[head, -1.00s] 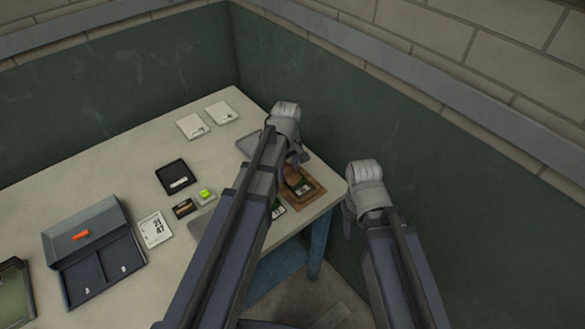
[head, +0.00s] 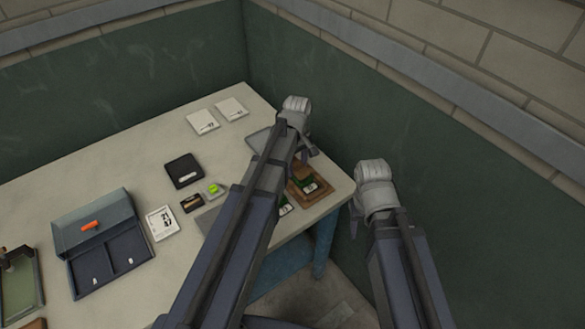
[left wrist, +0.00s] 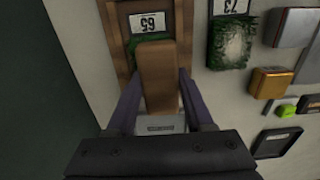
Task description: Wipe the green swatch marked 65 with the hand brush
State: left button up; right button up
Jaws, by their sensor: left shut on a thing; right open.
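The green swatch marked 65 (left wrist: 149,24) lies in a brown wooden tray (left wrist: 112,42) in the left wrist view, its label upside down. In the head view it shows (head: 310,187) on the table's right corner. My left gripper (left wrist: 158,82) is shut on the brown hand brush (left wrist: 157,62), which is over the swatch and hides most of its green. I cannot tell whether the brush touches it. In the head view my left gripper (head: 306,150) is partly hidden by its own arm. My right gripper (head: 354,222) is open and empty beyond the table's right edge.
Another green swatch, marked 73 (left wrist: 230,42), lies beside the tray. A black box (head: 184,170), a small block with a bright green top (head: 213,189), white cards (head: 161,223) and a blue-grey case (head: 104,262) are further left. A green wall stands behind the table (head: 120,170).

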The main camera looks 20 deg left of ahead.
pick_arm(q)
jog(key=shift+w+d, duration=0.4)
jog(key=shift+w, duration=0.1)
jog(key=shift+w+d, duration=0.95)
jog(key=shift+w, duration=0.25)
jog(key=shift+r, duration=0.15)
notch_tip(320, 180, up, 6)
jog(key=p, duration=0.6)
notch_tip(320, 180, up, 3)
jog(key=p, duration=0.3)
